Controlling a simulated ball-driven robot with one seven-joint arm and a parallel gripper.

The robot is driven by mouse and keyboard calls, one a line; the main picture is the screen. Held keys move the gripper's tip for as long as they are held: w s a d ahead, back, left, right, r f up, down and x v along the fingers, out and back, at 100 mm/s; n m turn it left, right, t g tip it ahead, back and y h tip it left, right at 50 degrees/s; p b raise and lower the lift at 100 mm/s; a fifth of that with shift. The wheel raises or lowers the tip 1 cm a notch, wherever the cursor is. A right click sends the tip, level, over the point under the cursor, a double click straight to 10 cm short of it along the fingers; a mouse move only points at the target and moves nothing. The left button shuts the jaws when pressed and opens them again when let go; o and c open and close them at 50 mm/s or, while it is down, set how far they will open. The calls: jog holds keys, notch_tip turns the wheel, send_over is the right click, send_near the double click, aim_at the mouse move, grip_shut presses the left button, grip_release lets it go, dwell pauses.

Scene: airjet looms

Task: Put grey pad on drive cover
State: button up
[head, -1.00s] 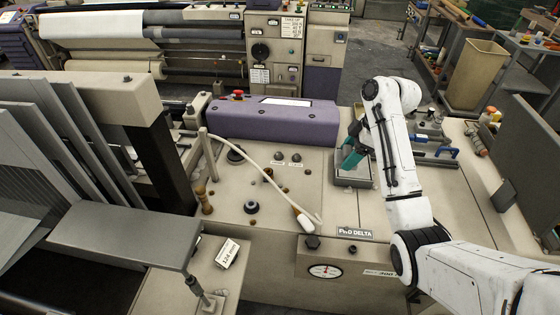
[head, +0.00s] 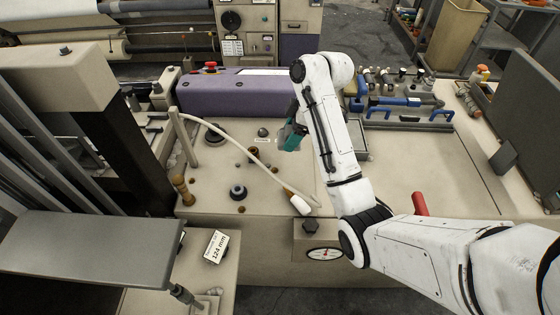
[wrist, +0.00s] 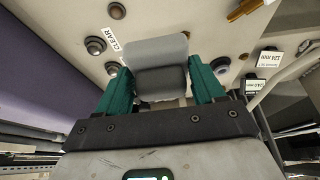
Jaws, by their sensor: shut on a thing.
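My gripper (head: 290,136) hangs above the beige machine top, to the right of the middle of the panel with knobs. In the wrist view its teal fingers (wrist: 162,78) are shut on the grey pad (wrist: 158,50), one finger on each side. The pad is a rounded grey block, held clear above the panel. In the head view the pad is mostly hidden by the gripper and arm. A purple cover (head: 245,92) with a red button lies behind and left of the gripper; I cannot tell whether it is the drive cover.
A white-tipped lever (head: 299,205) crosses the panel in front of the gripper. Blue-handled clamps (head: 410,112) are at the right back. The beige top right of my arm is mostly bare.

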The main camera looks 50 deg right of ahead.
aim_at(284, 141)
jog(key=a+f, duration=0.2)
jog(key=shift+w+f+b, duration=0.3)
jog(key=shift+w, duration=0.1)
jog(key=shift+w+a+f+p, duration=0.15)
jog(key=shift+a+f+p, duration=0.15)
jog(key=shift+w+a+f+p, duration=0.15)
jog(key=shift+f+p, duration=0.1)
jog(key=shift+f, duration=0.75)
jog(key=shift+s+a+f+p, duration=0.15)
jog(key=shift+f+p, duration=0.1)
jog(key=shift+f, duration=0.7)
jog(key=shift+w, duration=0.1)
jog(key=o, duration=1)
jog(key=shift+f, duration=0.1)
jog(key=shift+o, duration=0.2)
jog(key=p+v, duration=0.3)
jog(key=v, duration=0.7)
jog(key=shift+r+p, duration=0.3)
jog(key=shift+r, duration=0.05)
jog(key=shift+p+v, duration=0.75)
jog(key=shift+v, duration=0.1)
